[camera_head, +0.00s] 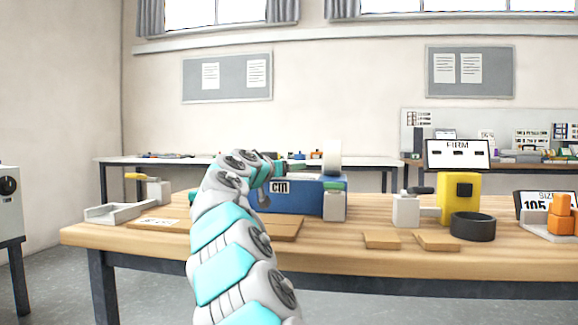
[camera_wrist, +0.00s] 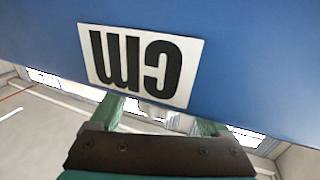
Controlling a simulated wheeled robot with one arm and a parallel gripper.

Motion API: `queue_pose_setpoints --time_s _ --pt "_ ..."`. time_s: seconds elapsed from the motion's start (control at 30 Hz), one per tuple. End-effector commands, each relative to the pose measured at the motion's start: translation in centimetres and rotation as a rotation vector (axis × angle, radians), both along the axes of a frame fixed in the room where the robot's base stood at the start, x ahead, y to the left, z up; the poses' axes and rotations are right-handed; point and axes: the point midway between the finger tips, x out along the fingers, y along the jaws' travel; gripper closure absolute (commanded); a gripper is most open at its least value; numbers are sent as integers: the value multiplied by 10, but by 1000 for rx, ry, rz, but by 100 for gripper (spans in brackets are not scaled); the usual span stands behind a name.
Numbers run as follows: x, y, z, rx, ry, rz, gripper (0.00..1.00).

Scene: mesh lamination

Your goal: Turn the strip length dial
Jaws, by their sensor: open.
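A blue machine (camera_head: 299,197) with a white "cm" label (camera_head: 281,187) stands on the wooden table. A pale roll (camera_head: 332,158) sits at its top right. In the wrist view the blue face (camera_wrist: 248,55) and the label (camera_wrist: 140,66) fill the upper part, upside down. My gripper (camera_wrist: 160,112) is open, its two green fingers apart at the edge of the blue face, which hides their tips. In the head view my gripper (camera_head: 272,170) is at the machine's upper left. I cannot make out a dial; my arm covers the machine's left part.
A grey device (camera_head: 406,211), a yellow block (camera_head: 459,188) and a dark ring (camera_head: 473,227) stand to the right. Flat wooden pieces (camera_head: 381,241) lie near the front edge. A grey tray (camera_head: 115,212) is at the left. A "FIRM" display (camera_head: 457,147) stands behind.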

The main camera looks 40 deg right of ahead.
Motion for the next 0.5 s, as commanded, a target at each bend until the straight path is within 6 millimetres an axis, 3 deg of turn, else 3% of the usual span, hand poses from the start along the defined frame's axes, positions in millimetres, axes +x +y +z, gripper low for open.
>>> queue_pose_setpoints --time_s 0.4,0.5 --pt "1 -6 0 0 0 -1 20" --pt "1 -6 0 0 0 -1 29"
